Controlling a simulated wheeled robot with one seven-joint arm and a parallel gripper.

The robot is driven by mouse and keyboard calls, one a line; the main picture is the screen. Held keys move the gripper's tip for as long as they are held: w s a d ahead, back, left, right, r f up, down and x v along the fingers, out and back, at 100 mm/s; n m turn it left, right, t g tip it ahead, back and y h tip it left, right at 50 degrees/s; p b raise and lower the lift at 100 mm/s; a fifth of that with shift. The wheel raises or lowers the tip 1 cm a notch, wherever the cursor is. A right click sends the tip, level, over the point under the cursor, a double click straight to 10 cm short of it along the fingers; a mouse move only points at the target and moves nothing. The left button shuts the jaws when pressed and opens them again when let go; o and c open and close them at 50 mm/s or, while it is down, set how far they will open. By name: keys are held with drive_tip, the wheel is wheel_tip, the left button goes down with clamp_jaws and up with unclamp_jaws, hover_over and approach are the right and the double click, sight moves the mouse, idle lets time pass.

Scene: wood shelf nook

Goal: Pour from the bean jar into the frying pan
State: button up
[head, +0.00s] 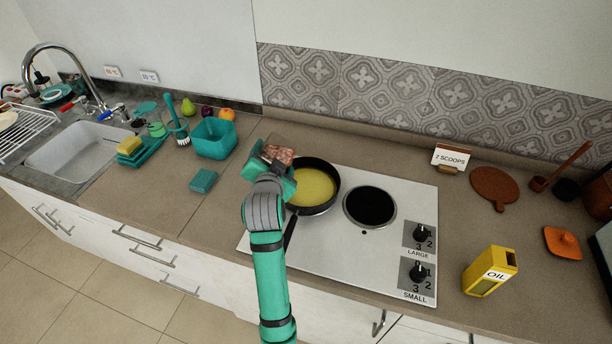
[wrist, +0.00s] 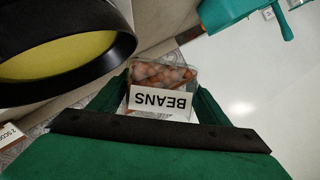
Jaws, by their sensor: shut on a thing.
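The bean jar (wrist: 162,76) is a clear square container of brown beans with a white BEANS label, upside down in the wrist view. My gripper (wrist: 160,98) is shut on it, a finger on each side. In the head view my gripper (head: 272,168) holds the bean jar (head: 279,154) at the left rim of the frying pan, partly hiding it. The black frying pan (head: 318,207) sits on the left burner with a yellow layer covering its inside. Its rim and yellow inside also show at the upper left of the wrist view. No beans are visible in the pan.
The right burner (head: 370,207) is bare. A yellow oil carton (head: 490,271) stands at the right, below a brown round board (head: 495,187). A "2 SCOOPS" card (head: 451,157) stands by the tiles. A teal bin (head: 213,138) and teal sponge (head: 203,181) are left.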

drive_tip(key=shift+d+f+m+y, duration=0.1)
drive_tip(key=shift+m+y, duration=0.3)
drive_tip(key=shift+m, duration=0.1)
idle(0.8)
drive_tip(key=shift+s+d+f+t, duration=0.1)
drive_tip(key=shift+d+t, duration=0.1)
drive_tip(key=shift+t, duration=0.1)
drive_tip(key=shift+a+m, duration=0.15)
drive_tip(key=shift+m, duration=0.15)
drive_tip(key=shift+r, duration=0.2)
idle(0.3)
drive_tip(key=shift+m+y, duration=0.3)
drive_tip(key=shift+r+p, duration=0.1)
drive_tip(key=shift+p, duration=0.25)
drive_tip(key=shift+d+r, duration=0.1)
drive_tip(key=shift+d, duration=0.2)
drive_tip(key=shift+a, duration=0.1)
drive_tip(key=shift+a+m, duration=0.2)
drive_tip(key=shift+m, duration=0.1)
